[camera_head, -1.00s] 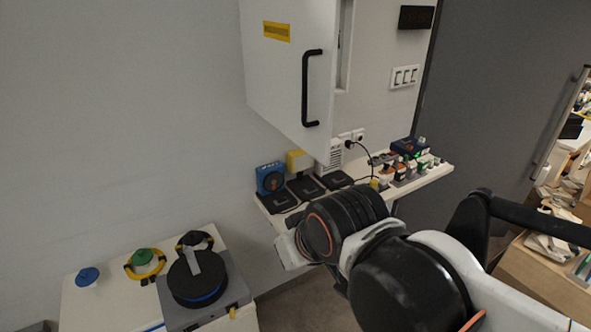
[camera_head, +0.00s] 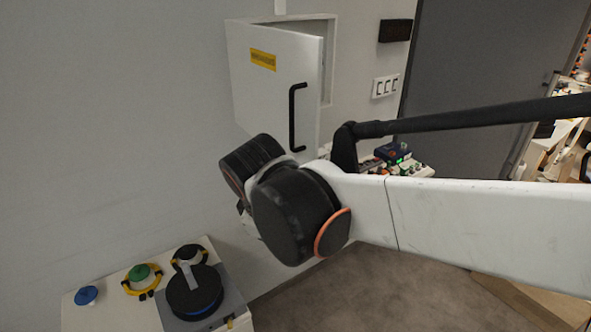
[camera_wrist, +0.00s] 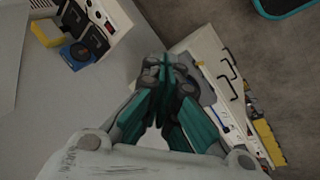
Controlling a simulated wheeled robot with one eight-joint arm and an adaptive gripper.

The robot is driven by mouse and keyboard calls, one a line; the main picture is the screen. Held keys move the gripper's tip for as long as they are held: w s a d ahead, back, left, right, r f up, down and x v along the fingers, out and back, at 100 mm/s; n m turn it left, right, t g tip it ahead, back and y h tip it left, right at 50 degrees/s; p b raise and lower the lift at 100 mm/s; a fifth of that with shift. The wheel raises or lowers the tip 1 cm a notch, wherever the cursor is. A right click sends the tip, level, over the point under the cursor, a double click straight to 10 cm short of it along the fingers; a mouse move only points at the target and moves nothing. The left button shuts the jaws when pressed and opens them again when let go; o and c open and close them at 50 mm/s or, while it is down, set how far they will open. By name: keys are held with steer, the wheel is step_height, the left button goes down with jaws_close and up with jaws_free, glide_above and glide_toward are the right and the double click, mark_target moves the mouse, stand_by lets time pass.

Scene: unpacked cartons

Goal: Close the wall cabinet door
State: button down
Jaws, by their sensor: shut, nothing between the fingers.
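The white wall cabinet door (camera_head: 265,95) stands open in the head view, swung out from its frame. It has a black vertical bar handle (camera_head: 293,118) and a yellow label. The cabinet's frame (camera_head: 328,60) shows behind and to the right of the door. My arm covers the door's bottom edge in that view. My gripper (camera_wrist: 166,68) shows in the wrist view with its teal-lined fingers together and empty. It points down, over the floor side of the wall shelf. The door does not show in the wrist view, and the head view hides my fingertips.
A wall shelf with devices (camera_head: 405,158) is partly hidden behind my arm; a blue device (camera_wrist: 80,52) on it shows in the wrist view. A white bench (camera_head: 105,315) with a black round device (camera_head: 193,290) stands at lower left. A grey panel (camera_head: 470,70) stands at right.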

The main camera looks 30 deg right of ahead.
steer(key=w+r+n+g+h+p, duration=0.4)
steer(key=w+r+n+h+p, duration=0.3)
steer(key=r+n+p, duration=0.4)
steer(key=w+d+r+x, duration=0.1)
steer(key=x, duration=1.3)
steer(key=shift+w+m+y+p, duration=0.2)
steer(key=shift+m+y+p, duration=0.1)
steer(key=shift+y+p, duration=0.1)
steer(key=shift+d+r+t, duration=0.1)
steer(key=shift+t, duration=0.2)
